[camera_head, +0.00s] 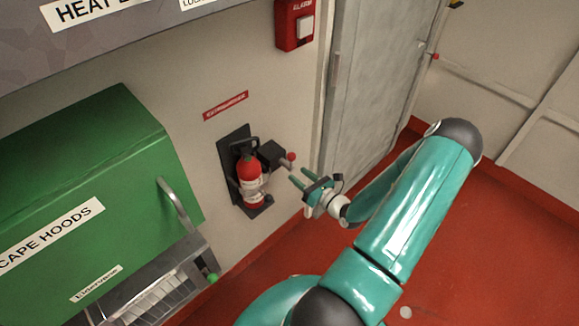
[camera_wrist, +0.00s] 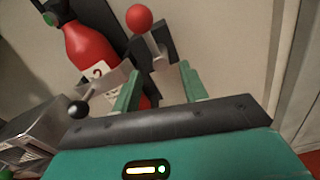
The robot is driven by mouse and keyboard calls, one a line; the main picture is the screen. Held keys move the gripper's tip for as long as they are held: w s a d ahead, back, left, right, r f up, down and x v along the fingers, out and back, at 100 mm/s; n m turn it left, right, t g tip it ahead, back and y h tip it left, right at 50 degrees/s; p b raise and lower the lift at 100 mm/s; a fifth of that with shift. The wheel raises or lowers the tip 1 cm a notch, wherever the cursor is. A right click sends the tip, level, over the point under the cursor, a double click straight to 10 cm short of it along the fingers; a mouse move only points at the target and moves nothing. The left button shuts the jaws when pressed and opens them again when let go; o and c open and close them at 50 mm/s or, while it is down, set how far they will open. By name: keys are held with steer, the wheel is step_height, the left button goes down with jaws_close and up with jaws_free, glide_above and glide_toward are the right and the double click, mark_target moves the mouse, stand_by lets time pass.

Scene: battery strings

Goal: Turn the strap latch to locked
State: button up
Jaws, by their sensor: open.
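A red fire extinguisher (camera_head: 250,172) hangs upright on a black wall bracket (camera_head: 229,148). A pale metal strap (camera_wrist: 108,80) crosses its body in the wrist view. A lever with a black ball (camera_wrist: 79,110) sits beside the strap. A red ball knob (camera_head: 291,156) stands out from a black block (camera_head: 270,154) to the right of the extinguisher; the knob (camera_wrist: 139,18) also shows in the wrist view. I cannot tell which lever is the strap latch. My gripper (camera_head: 302,178) is open and empty, just right of the block and below the red knob. The wrist view shows its fingers (camera_wrist: 160,86) apart, facing the block.
A green escape hoods cabinet (camera_head: 90,190) juts out at left, above a metal rack (camera_head: 165,290) with a green knob. A red alarm box (camera_head: 295,24) is on the wall above. A grey door (camera_head: 375,80) is behind my arm. The red floor (camera_head: 510,240) at right is clear.

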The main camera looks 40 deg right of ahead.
mark_target(293, 170)
steer(key=w, duration=0.6)
steer(key=shift+s, duration=0.1)
jaws_close()
